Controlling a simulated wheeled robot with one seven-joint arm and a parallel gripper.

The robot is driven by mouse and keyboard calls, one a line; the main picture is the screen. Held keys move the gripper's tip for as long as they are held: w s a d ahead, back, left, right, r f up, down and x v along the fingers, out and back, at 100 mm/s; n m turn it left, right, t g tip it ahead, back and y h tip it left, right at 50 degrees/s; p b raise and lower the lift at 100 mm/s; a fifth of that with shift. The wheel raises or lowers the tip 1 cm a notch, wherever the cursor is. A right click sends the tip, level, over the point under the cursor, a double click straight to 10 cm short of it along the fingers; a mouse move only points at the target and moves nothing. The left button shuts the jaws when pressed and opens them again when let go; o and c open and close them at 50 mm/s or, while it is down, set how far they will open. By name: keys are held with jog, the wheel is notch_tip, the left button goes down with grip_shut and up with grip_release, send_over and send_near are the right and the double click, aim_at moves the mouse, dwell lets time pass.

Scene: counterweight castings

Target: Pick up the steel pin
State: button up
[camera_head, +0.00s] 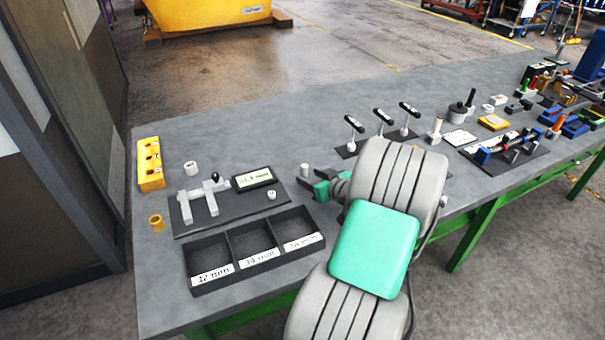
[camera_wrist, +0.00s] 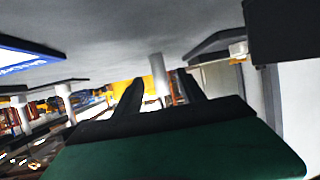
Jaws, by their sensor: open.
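The steel pin (camera_head: 305,170) is a short, pale grey upright cylinder on the grey bench, right of the measuring fixture. It also shows in the wrist view (camera_wrist: 157,67), where the scene appears upside down, lined up between the two dark fingers. My gripper (camera_head: 315,182) is low over the bench just beside the pin, its fingers pointing left. The wrist view shows the fingers (camera_wrist: 160,88) apart, with the pin at or just beyond their tips. I cannot tell whether either finger touches it.
A dark measuring fixture (camera_head: 228,210) with a display (camera_head: 253,178) lies left of my gripper. A black three-compartment tray (camera_head: 255,266) with labels is in front. A brass ring (camera_head: 157,222) and yellow block (camera_head: 150,164) are farther left. Upright tools (camera_head: 380,115) stand behind my arm.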

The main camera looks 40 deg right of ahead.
aim_at(307, 175)
jog(key=p+x, duration=0.1)
jog(key=x, duration=0.3)
jog(key=shift+w, duration=0.1)
jog(key=shift+c, duration=0.4)
grip_shut()
